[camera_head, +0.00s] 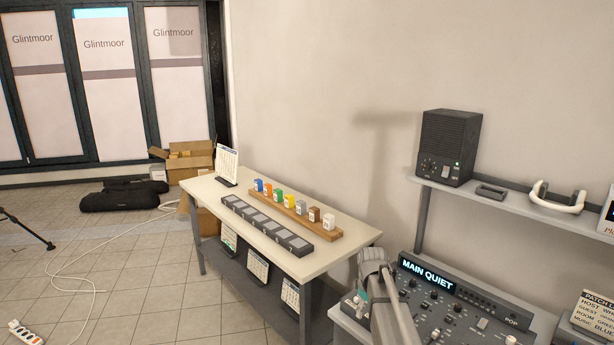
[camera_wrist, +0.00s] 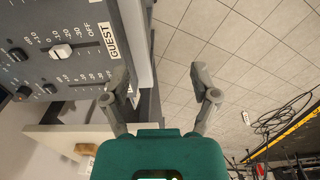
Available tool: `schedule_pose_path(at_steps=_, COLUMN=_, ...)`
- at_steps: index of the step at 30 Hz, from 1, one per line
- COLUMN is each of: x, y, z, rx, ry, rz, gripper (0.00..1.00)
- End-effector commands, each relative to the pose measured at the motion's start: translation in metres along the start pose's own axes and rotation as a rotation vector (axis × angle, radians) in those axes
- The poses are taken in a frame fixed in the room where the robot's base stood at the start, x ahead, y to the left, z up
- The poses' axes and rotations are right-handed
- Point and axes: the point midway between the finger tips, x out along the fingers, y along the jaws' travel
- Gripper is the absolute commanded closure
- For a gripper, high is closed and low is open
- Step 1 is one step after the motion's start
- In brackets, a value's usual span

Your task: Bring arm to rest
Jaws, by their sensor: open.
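My gripper (camera_wrist: 162,88) shows in the wrist view with its two grey fingers spread wide apart and nothing between them. Tiled floor (camera_wrist: 205,35) and a desk edge lie behind the fingers. The left finger appears close to the mixing console (camera_wrist: 65,45), which has faders and a "GUEST" label; I cannot tell whether they touch. In the head view, part of my arm (camera_head: 392,305) rises at the bottom, in front of the console's left side. The fingers cannot be made out there.
The console (camera_head: 455,310) reads "MAIN QUIET". A shelf (camera_head: 520,208) above it holds a dark speaker (camera_head: 449,147) and a white-handled item (camera_head: 557,198). The table (camera_head: 352,237) to the left carries coloured blocks on a wooden rail.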

Motion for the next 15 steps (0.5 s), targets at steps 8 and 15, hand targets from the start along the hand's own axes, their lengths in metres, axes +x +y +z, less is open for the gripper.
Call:
schedule_pose_path(at_steps=8, x=0.01, y=-0.019, z=0.021, rx=0.079, ry=0.0, rz=0.0, gripper=0.23)
schedule_pose_path(at_steps=15, x=0.023, y=-0.048, z=0.051, rx=0.197, ry=0.0, rz=0.0, gripper=0.23)
